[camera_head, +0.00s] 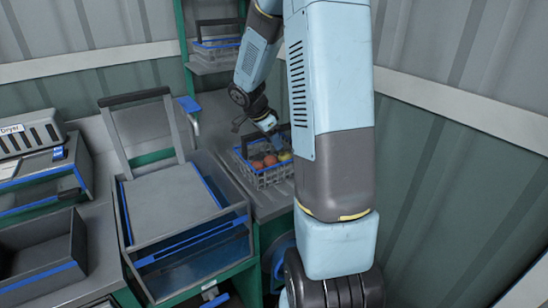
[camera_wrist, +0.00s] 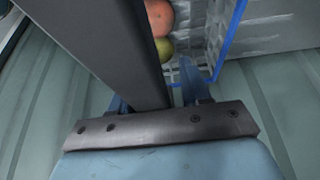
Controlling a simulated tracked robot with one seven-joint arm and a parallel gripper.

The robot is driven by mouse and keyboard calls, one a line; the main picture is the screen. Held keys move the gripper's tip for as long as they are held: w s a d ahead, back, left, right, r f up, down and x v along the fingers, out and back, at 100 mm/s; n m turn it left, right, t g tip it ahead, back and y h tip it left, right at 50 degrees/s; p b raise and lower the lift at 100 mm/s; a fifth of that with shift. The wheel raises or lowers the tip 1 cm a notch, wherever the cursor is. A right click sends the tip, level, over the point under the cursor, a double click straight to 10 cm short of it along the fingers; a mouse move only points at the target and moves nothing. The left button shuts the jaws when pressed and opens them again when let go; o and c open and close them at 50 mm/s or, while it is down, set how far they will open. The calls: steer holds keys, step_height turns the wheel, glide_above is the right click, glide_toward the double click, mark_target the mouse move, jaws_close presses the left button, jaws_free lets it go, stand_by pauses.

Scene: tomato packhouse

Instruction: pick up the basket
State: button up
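The basket (camera_head: 270,177) is a grey mesh basket with a blue rim and a dark handle, and holds red and yellowish-green tomatoes. It stands on the grey counter in the head view. My gripper (camera_head: 268,124) is at the raised handle, pointing down. In the wrist view, the dark handle (camera_wrist: 115,45) runs between the two blue fingertips of my gripper (camera_wrist: 155,95). A small gap shows between the handle and the right finger, so the fingers look open around it. The basket's blue rim (camera_wrist: 231,30) lies beyond them. My arm hides part of the basket's right side in the head view.
Another basket (camera_head: 215,50) sits on a shelf at the back. A grey bin with blue trim (camera_head: 190,250) and a raised panel stands left of the basket. A box marked "dryer" (camera_head: 30,137) and an open tray (camera_head: 40,262) are farther left. A corrugated wall rises on the right.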

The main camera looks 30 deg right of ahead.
jaws_close()
steer(key=shift+r, duration=0.2)
stand_by(0.6)
